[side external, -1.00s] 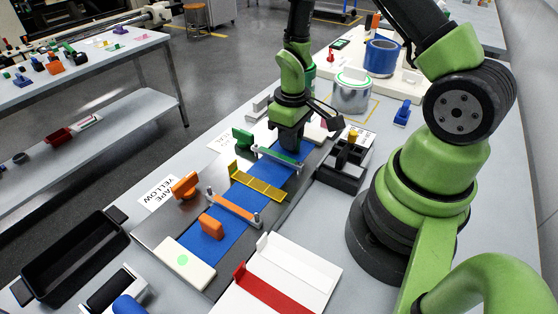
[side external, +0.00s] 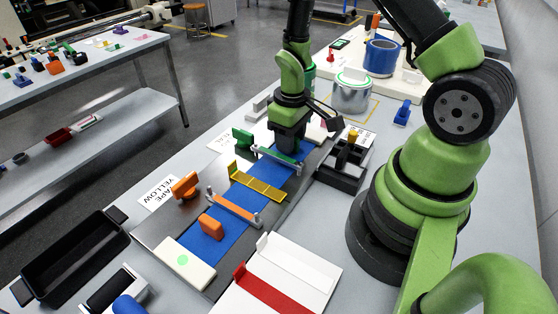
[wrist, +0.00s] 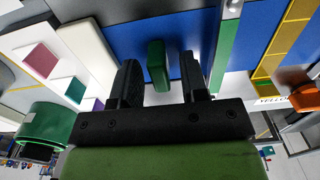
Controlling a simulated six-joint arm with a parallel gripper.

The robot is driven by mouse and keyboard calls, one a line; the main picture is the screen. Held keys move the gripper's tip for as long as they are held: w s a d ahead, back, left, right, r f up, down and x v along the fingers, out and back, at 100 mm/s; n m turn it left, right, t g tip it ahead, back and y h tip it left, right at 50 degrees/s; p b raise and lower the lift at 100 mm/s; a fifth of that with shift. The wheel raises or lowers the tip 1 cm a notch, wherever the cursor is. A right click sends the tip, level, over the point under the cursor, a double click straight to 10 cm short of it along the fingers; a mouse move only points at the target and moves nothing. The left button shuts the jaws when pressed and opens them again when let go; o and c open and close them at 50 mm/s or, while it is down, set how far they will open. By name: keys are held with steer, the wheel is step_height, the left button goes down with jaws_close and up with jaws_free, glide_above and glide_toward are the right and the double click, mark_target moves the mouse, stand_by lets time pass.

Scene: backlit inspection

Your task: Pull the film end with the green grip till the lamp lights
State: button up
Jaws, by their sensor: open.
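A blue film strip (side external: 213,246) lies along a dark track. In the wrist view, the green grip (wrist: 157,65) stands upright on the blue film (wrist: 108,30). My gripper (wrist: 159,60) is open, with one finger on each side of the grip and gaps between. In the side view, my gripper (side external: 287,148) is low over the far end of the film and hides the green grip. An orange grip (side external: 211,226) stands at the near end. A pale block there bears a lit green spot (side external: 183,260). A white block (wrist: 85,55) crosses the far end.
A green crossbar (side external: 277,156), yellow frame (side external: 257,182) and orange crossbar (side external: 234,207) span the film. Green (side external: 242,138) and orange (side external: 185,186) knobbed pieces stand left. A black holder (side external: 345,165) is close right; a white tray with a red strip (side external: 270,290) lies nearer.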

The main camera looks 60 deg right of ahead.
steer(key=shift+r, duration=3.5)
steer(key=shift+a+r, duration=0.1)
steer(key=shift+r, duration=0.25)
steer(key=s+a+r+m+t+y, duration=0.1)
steer(key=s+a+r+m+t, duration=0.1)
steer(key=s+a+r, duration=0.3)
steer(key=s+a+r+m+t+y, duration=0.1)
steer(key=s+a+r+t, duration=0.4)
steer(key=r, duration=0.9)
steer(key=shift+s+r+m, duration=0.2)
steer(key=shift+s+m, duration=0.3)
steer(key=shift+s, duration=0.35)
